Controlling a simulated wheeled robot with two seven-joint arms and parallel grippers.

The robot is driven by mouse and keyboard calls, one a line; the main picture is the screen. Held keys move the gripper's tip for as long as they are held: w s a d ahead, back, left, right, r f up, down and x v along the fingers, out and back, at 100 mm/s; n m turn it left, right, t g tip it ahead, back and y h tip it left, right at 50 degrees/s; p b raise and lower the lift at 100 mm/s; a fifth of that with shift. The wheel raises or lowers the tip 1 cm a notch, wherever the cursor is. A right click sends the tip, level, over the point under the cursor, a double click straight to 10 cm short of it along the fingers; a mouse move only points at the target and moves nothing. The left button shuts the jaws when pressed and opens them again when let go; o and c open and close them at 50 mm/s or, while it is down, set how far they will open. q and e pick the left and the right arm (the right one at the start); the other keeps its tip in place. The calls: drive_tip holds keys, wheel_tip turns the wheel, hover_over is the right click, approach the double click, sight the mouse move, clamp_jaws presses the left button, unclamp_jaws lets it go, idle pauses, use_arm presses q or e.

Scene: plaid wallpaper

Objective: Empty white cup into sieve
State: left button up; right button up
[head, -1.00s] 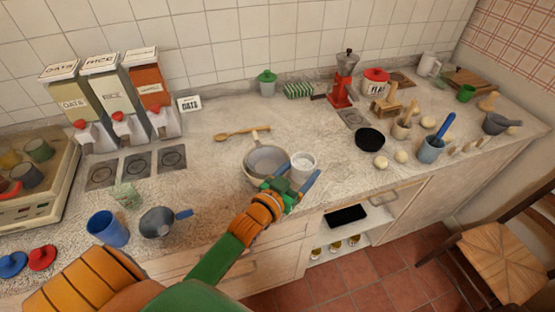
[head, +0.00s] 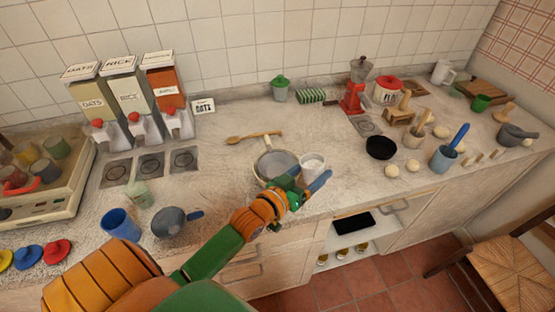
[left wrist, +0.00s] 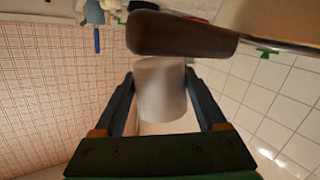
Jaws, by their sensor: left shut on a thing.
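The white cup (head: 312,165) is between the fingers of my left gripper (head: 306,178), which is shut on it. It looks roughly upright, with its pale inside partly showing; I cannot tell its contents or whether it is clear of the counter. In the left wrist view the cup (left wrist: 161,88) sits between the two dark fingers (left wrist: 163,95). A round, grey-bowled thing with a pale rim, which looks like the sieve (head: 275,162), is just left of the cup. My gripper hides part of its near side. My right gripper is not in view.
A wooden spoon (head: 254,136) lies behind the sieve. A grey pot with a blue handle (head: 170,222) and a blue cup (head: 121,225) stand to the left. A black bowl (head: 381,147) and pale balls lie to the right. A brown handle (left wrist: 182,36) shows beyond the cup.

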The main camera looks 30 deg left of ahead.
use_arm(q)
drive_tip(key=shift+a+f+n+b, duration=0.1)
drive_tip(key=shift+a+n+b, duration=0.3)
drive_tip(key=shift+n, duration=0.1)
drive_tip(key=shift+a+f+n+b, duration=0.3)
drive_tip(key=shift+f+n+b, duration=0.1)
drive_tip(key=shift+b, duration=0.35)
drive_tip(key=shift+a+n+h+b, duration=0.3)
drive_tip(key=shift+a+n+b, duration=0.1)
drive_tip(key=shift+b, duration=0.1)
drive_tip(key=shift+w+a+r+n, duration=0.1)
drive_tip(key=shift+a+r+n, duration=0.1)
drive_tip(key=shift+n, duration=0.1)
drive_tip(key=shift+a+b, duration=0.15)
drive_tip(key=shift+b, duration=0.15)
drive_tip(key=shift+a+r+n+b, duration=0.2)
drive_tip(key=shift+a+n+b, duration=0.15)
drive_tip(key=shift+n, duration=0.25)
drive_tip(key=shift+r+n, duration=0.15)
drive_tip(key=shift+n, duration=0.25)
